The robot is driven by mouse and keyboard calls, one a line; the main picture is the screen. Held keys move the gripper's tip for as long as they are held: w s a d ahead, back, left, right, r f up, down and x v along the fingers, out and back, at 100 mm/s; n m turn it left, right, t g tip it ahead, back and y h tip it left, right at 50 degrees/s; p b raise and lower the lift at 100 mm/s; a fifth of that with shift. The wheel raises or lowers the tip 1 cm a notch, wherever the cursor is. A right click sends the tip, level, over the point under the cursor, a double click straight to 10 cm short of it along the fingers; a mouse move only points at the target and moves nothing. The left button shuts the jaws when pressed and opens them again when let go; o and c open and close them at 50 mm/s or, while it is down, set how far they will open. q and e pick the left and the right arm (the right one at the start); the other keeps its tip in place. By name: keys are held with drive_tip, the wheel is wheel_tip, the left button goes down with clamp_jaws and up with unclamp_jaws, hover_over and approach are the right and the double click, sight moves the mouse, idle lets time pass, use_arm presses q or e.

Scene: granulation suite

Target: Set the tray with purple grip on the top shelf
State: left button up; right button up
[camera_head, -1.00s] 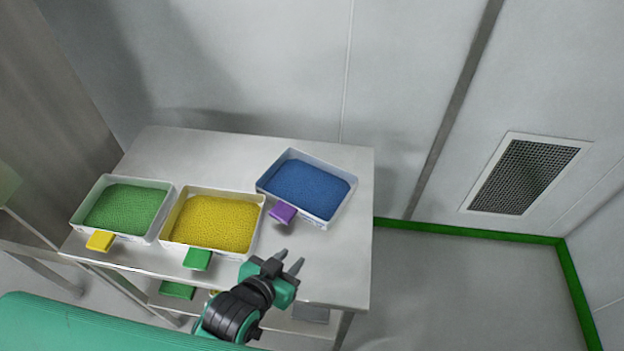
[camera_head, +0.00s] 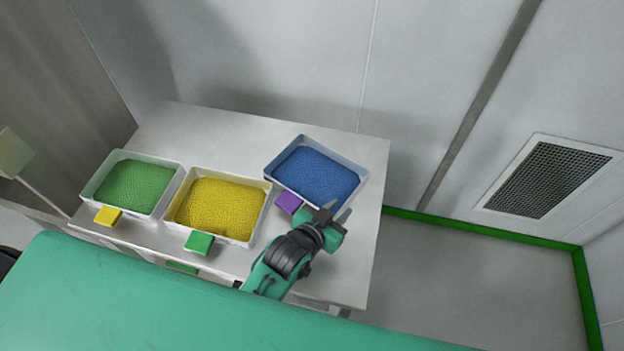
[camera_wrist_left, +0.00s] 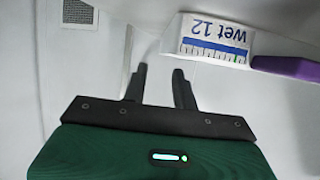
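The tray with the purple grip (camera_head: 289,202) holds blue granules and sits at the back right of the metal table; a bare part of its white rim (camera_head: 345,160) shows. In the left wrist view its white wall (camera_wrist_left: 190,52) carries a label reading "wet 12", and the purple grip (camera_wrist_left: 285,67) is at the upper right. My left gripper (camera_head: 337,212) is open and empty, just right of the purple grip and apart from it. Its two fingers (camera_wrist_left: 160,85) show spread in the left wrist view. My right gripper is not in view.
A tray of yellow granules with a green grip (camera_head: 199,243) and a tray of green granules with a yellow grip (camera_head: 108,216) stand left on the table (camera_head: 220,122). A wall is behind. A lower level is partly hidden beneath the table.

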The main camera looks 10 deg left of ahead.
sight(349, 199)
use_arm(q)
drive_tip(key=shift+a+f+p+x, duration=0.1)
drive_tip(key=shift+p+x, duration=0.3)
drive_tip(key=shift+x, duration=0.9)
drive_tip(key=shift+a+f+p+x, duration=0.15)
drive_tip(key=shift+p+x, duration=0.2)
drive_tip(key=shift+x, duration=0.9)
clamp_jaws()
